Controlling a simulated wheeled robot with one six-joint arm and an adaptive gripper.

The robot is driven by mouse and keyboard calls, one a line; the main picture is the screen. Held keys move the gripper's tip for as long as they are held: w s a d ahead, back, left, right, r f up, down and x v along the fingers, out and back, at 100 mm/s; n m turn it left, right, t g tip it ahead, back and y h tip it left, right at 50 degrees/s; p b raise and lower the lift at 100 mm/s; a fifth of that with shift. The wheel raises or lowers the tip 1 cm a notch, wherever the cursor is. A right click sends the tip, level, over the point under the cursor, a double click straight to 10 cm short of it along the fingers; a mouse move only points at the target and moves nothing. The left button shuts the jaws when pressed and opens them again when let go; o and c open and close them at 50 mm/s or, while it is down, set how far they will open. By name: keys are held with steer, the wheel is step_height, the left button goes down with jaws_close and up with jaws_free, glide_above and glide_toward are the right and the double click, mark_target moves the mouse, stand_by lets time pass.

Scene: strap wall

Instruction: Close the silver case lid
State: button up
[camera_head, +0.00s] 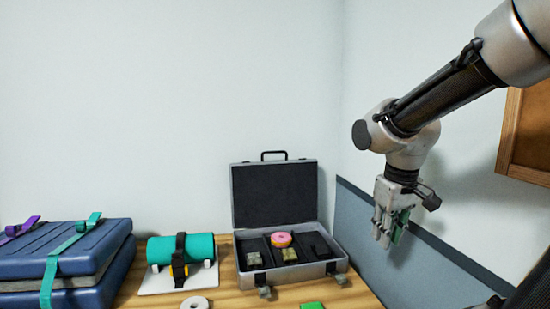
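The silver case (318,270) stands on the wooden table against the wall. Its lid (274,194) is raised about upright at the back, with a dark lining and a black handle on its top edge. Inside the dark tray lie a pink ring-shaped item (281,239) and two small greyish-tan blocks (289,255). Two latches show at the case's front. My gripper (383,236) hangs in the air to the right of the case, pointing down, apart from it. Something green shows at its fingers; whether they grip it cannot be told.
A blue case (62,249) with purple and teal straps is at left. A teal roll (180,248) with a black strap sits on a white board. A pale ring (194,302) and a green piece (311,305) lie in front. A wooden frame (527,135) hangs right.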

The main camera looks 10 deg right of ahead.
steer(key=w+f+n+t, duration=0.25)
steer(key=w+n, duration=0.25)
steer(key=w, duration=1.2)
steer(key=n+t+y, duration=0.6)
steer(key=n+t, duration=0.3)
steer(key=n, duration=0.6)
glide_toward(276, 152)
steer(key=w+a, duration=0.1)
steer(key=w, duration=0.2)
steer(key=x, duration=0.5)
steer(key=f+x, duration=0.1)
steer(key=x, duration=0.1)
steer(key=shift+w+a, duration=0.1)
steer(key=shift+a, duration=0.1)
steer(key=shift+c, duration=0.2)
jaws_close()
